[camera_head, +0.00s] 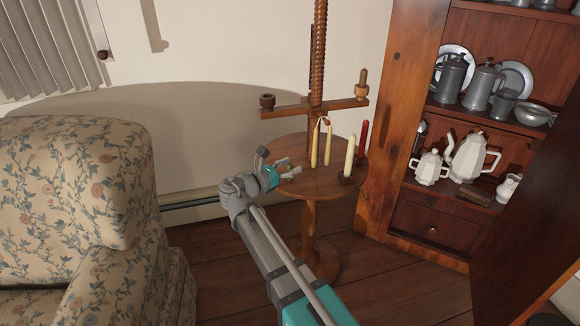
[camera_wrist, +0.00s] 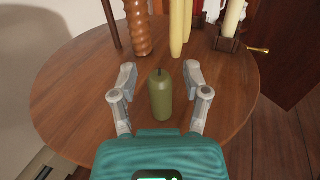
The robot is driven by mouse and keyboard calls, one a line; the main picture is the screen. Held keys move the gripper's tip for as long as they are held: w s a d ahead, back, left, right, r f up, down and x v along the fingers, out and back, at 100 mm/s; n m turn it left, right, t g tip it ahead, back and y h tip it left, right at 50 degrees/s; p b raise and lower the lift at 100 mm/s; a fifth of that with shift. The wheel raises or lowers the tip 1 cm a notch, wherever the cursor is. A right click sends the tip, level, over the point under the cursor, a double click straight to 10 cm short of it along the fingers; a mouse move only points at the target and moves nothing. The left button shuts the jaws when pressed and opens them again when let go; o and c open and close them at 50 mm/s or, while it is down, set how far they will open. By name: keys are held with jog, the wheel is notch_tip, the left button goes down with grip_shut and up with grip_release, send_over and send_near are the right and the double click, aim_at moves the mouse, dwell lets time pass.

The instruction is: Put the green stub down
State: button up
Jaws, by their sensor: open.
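The green stub (camera_wrist: 160,95) is a short olive-green candle with a dark wick. In the wrist view it stands upright on the round wooden table (camera_wrist: 70,90), between the two fingers of my gripper (camera_wrist: 160,92). The fingers are spread, with a gap showing on each side of the stub. In the head view my gripper (camera_head: 284,168) is at the left edge of the table (camera_head: 312,185). I cannot make out the stub clearly there.
Yellow candles (camera_head: 320,145), a cream candle (camera_head: 349,156) and a red candle (camera_head: 362,140) stand farther right on the table. A wooden screw post (camera_head: 319,60) with a crossbar rises behind. A floral armchair (camera_head: 80,190) is left; an open cabinet (camera_head: 430,215) with pewter is right.

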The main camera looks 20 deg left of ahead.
jog(key=shift+s+r, duration=0.1)
jog(key=shift+r, duration=0.1)
jog(key=v, duration=1.2)
